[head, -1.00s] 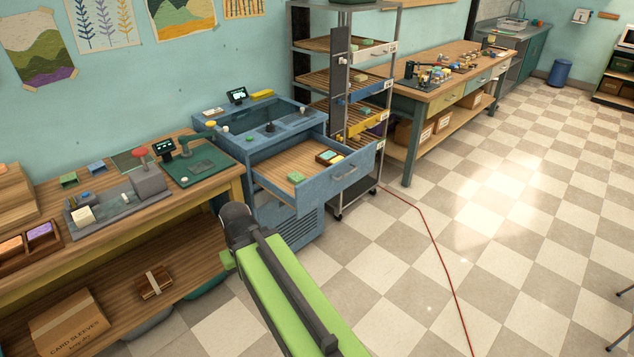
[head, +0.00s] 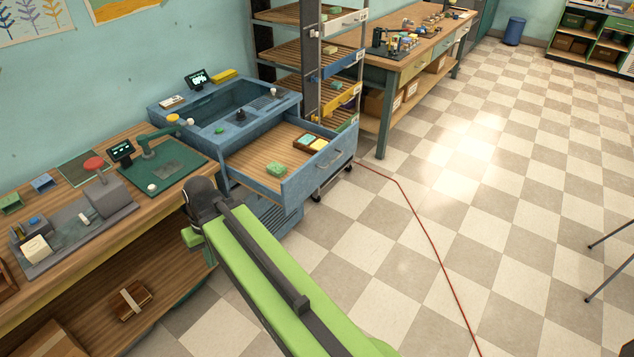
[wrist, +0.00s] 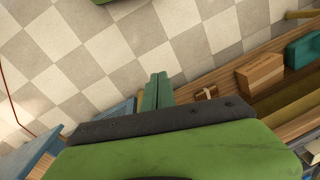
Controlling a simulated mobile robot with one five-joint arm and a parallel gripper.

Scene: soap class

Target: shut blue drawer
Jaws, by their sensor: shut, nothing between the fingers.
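The blue drawer (head: 316,178) stands pulled out from a blue cabinet (head: 197,107) in the head view. Its wooden bottom shows, with a green block (head: 276,169) and a small divided tray (head: 308,146) of coloured pieces in it.
A wooden workbench (head: 30,300) with tools stands at left, close to my arm. A wheeled rack (head: 310,60) stands behind the drawer. A red cable (head: 423,233) runs across the checkered floor. The floor at right is mostly open.

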